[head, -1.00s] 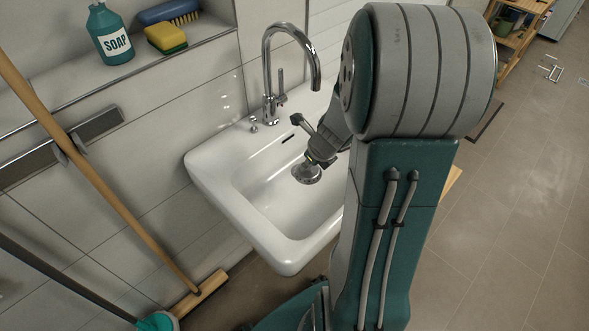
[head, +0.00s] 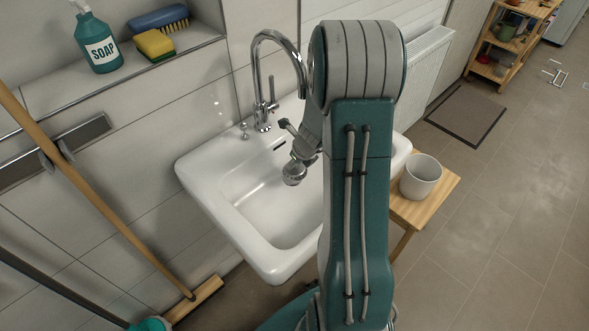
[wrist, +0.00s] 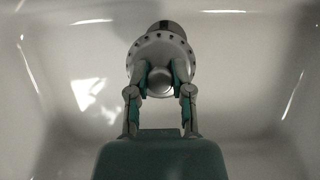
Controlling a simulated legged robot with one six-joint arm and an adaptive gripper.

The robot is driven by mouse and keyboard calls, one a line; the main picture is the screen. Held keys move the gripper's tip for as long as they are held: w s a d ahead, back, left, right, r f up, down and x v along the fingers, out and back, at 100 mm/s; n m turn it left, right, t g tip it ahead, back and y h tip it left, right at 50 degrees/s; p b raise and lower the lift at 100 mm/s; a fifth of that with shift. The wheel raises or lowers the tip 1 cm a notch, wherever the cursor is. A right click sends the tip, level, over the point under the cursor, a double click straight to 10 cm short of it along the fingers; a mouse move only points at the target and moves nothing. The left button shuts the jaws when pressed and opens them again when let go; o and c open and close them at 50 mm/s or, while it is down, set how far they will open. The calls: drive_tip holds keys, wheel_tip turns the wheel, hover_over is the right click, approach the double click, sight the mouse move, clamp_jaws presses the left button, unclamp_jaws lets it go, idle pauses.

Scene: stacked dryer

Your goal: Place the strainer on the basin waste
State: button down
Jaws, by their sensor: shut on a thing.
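The strainer (wrist: 160,50) is a round metal disc with small holes around its rim and a central knob. My gripper (wrist: 160,80) is shut on that knob, one finger on each side. In the head view the strainer (head: 293,174) hangs from my gripper (head: 301,158) over the white basin (head: 215,182), tilted and seemingly above the bottom. The basin waste cannot be made out clearly; a dark round part shows just beyond the strainer in the wrist view, and I cannot tell whether it is the waste. My arm hides the basin's right part.
The chrome tap (head: 261,100) arches at the basin's back, close to my arm. A soap bottle (head: 98,42) and a sponge (head: 155,45) sit on the ledge. The basin's front left is clear.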

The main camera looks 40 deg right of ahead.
sight(293, 170)
drive_tip(key=shift+w+a+f, duration=0.15)
drive_tip(key=shift+w+f, duration=0.7)
drive_tip(key=shift+f, duration=0.25)
drive_tip(key=f, duration=0.3)
drive_tip(key=shift+w+d, duration=0.15)
drive_tip(key=shift+d, duration=0.1)
drive_tip(key=shift+d+f, duration=0.3)
drive_tip(key=shift+a, duration=0.25)
drive_tip(key=c, duration=0.5)
unclamp_jaws()
drive_tip(key=shift+a, duration=0.1)
drive_tip(key=shift+d, duration=0.2)
